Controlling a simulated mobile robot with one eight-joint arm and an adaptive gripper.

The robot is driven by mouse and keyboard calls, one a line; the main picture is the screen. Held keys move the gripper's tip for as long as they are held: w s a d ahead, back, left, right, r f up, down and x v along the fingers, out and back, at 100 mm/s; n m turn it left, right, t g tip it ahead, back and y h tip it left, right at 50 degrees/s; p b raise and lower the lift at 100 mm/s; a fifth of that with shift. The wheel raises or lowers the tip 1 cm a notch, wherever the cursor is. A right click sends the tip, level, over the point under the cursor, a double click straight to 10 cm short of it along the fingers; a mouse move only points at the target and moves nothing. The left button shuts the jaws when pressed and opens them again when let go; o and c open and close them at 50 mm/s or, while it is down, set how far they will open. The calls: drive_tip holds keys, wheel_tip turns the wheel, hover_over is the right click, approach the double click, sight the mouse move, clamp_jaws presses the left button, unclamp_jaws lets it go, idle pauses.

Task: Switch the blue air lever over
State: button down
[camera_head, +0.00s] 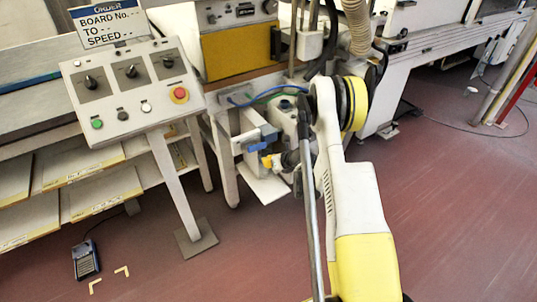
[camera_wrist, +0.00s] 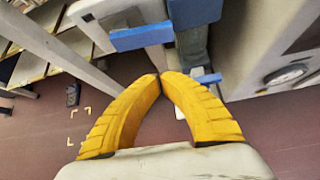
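The blue air lever (camera_head: 257,146) shows in the head view as a short blue bar at the front of a pale unit under the machine. In the wrist view a flat blue bar (camera_wrist: 142,37) lies above and left of my fingertips. A smaller blue piece (camera_wrist: 208,79) shows just right of the fingertips, partly behind the right finger. I cannot tell for sure which of the two is the lever. My gripper (camera_wrist: 160,76) has its yellow fingertips together with nothing seen between them. In the head view my gripper (camera_head: 268,161) is just below the blue bar; contact cannot be told.
A control panel (camera_head: 130,88) on a slanted post stands left of the unit. Shelves with boards (camera_head: 100,195) are further left. A pale box with a round gauge-like part (camera_wrist: 287,75) is at the right in the wrist view.

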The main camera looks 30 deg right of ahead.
sight(257, 147)
drive_tip(key=d+f+b+x, duration=0.1)
drive_tip(key=b+x, duration=0.1)
drive_tip(key=x, duration=0.4)
drive_tip(key=shift+w+a+r+b, duration=0.15)
drive_tip(key=shift+r+b, duration=0.25)
drive_tip(key=shift+r, duration=0.65)
drive_tip(key=shift+w+a+r+b, duration=0.1)
drive_tip(key=shift+a+r+b, duration=0.2)
drive_tip(key=shift+r, duration=0.8)
drive_tip(key=shift+d, duration=0.2)
